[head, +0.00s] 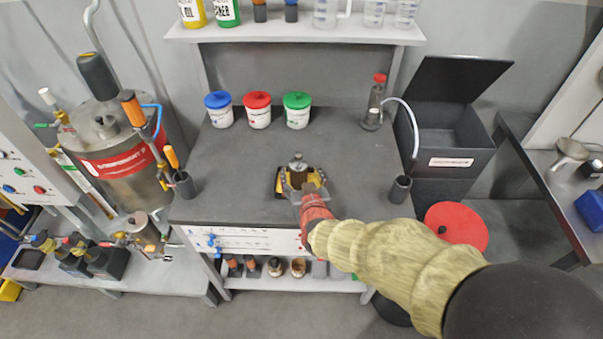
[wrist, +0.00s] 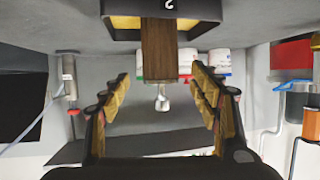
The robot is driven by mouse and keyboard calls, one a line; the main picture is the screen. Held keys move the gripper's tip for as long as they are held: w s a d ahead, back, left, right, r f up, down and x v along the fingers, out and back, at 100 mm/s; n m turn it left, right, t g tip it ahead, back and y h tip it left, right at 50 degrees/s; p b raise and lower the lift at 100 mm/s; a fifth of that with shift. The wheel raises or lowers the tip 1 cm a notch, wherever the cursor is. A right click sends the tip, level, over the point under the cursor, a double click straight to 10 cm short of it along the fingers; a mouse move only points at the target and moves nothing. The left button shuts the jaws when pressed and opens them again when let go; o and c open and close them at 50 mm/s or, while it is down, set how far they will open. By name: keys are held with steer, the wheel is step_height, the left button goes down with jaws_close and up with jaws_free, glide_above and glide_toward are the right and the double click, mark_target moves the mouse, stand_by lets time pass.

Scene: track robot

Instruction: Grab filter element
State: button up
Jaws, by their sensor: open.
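The filter element, a brown upright body (wrist: 158,50) with a metal knob on its end, stands in a dark square holder with yellow inside (wrist: 122,22). The wrist view is upside down, so the holder shows at its top. In the head view the metal knob (head: 298,162) shows at the middle of the workbench, with most of the body hidden by my gripper. My gripper (wrist: 161,80) is open, its yellow-padded fingers to either side of the element in the picture. It also shows over the holder in the head view (head: 298,182). I see no contact.
Blue, red and green lidded jars (head: 257,112) stand at the back of the grey workbench (head: 230,160). A red-capped bottle (head: 373,105) and an open black bin (head: 450,130) are at right. A cup with orange-handled tools (head: 184,184) is at left. Bench around the holder is clear.

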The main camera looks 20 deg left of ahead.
mark_target(300, 175)
steer(key=b+x, duration=0.1)
steer(key=x, duration=0.1)
steer(key=f+b+x, duration=0.1)
steer(key=x, duration=0.2)
steer(key=shift+s+f, duration=0.1)
steer(key=shift+w+a, duration=0.15)
steer(key=shift+w, duration=0.2)
steer(key=shift+c, duration=1.1)
steer(key=c, duration=1.1)
